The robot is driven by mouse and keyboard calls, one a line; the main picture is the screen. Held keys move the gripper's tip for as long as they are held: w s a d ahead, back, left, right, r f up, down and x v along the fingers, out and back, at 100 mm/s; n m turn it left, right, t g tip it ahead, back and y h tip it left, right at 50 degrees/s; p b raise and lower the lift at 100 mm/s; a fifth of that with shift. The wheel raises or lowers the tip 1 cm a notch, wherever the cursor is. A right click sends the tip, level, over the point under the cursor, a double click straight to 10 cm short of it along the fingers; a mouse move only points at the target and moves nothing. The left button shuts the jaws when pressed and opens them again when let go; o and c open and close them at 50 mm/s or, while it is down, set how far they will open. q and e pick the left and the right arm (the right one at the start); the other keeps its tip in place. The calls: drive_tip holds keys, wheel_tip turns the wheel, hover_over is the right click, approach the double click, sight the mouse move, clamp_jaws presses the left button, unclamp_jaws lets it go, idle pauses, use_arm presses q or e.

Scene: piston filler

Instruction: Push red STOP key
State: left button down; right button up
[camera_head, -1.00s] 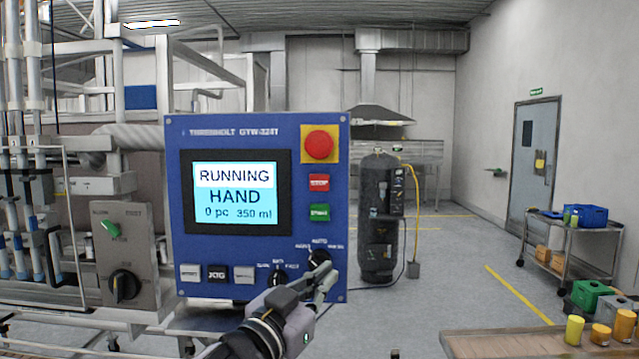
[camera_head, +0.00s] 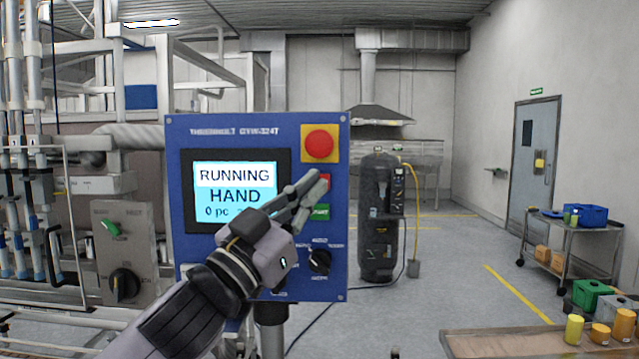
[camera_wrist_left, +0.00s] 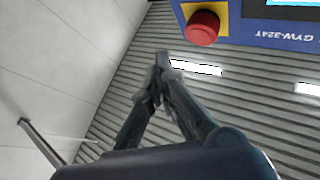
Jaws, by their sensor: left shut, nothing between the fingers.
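The blue control panel (camera_head: 335,270) stands ahead, its screen (camera_head: 236,178) reading RUNNING HAND. The red STOP key (camera_head: 325,182) is on its right side, partly hidden behind my left fingertips. The green key (camera_head: 320,212) sits just below it. My left gripper (camera_head: 318,182) is shut and empty, its fingertips in front of the STOP key; I cannot tell whether they touch it. In the left wrist view the closed fingertips (camera_wrist_left: 162,58) show below the panel's red mushroom button (camera_wrist_left: 202,28); the STOP key is not visible there. My right gripper is not in view.
The mushroom button on its yellow plate (camera_head: 319,144) is just above the STOP key. A black selector knob (camera_head: 319,261) is below the keys. A grey switch box (camera_head: 124,262) stands at left. A wooden table (camera_head: 500,343) with yellow containers is at lower right.

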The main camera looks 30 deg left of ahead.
use_arm(q)
drive_tip(key=w+a+p, duration=0.1)
drive_tip(key=w+a, duration=0.3)
drive_tip(key=w, duration=0.3)
drive_tip(key=shift+w+a, duration=0.15)
drive_tip(key=shift+a, duration=0.1)
idle(1.3)
drive_tip(key=shift+w+a, duration=0.2)
drive_tip(key=shift+w, duration=0.15)
drive_tip(key=shift+w+a+p, duration=0.25)
drive_tip(key=shift+w+p, duration=0.05)
drive_tip(key=shift+p, duration=0.05)
idle(0.7)
drive_tip(key=shift+d, duration=0.1)
drive_tip(key=shift+s+d, duration=0.35)
drive_tip(key=shift+s, duration=0.3)
drive_tip(key=shift+s+d, duration=0.1)
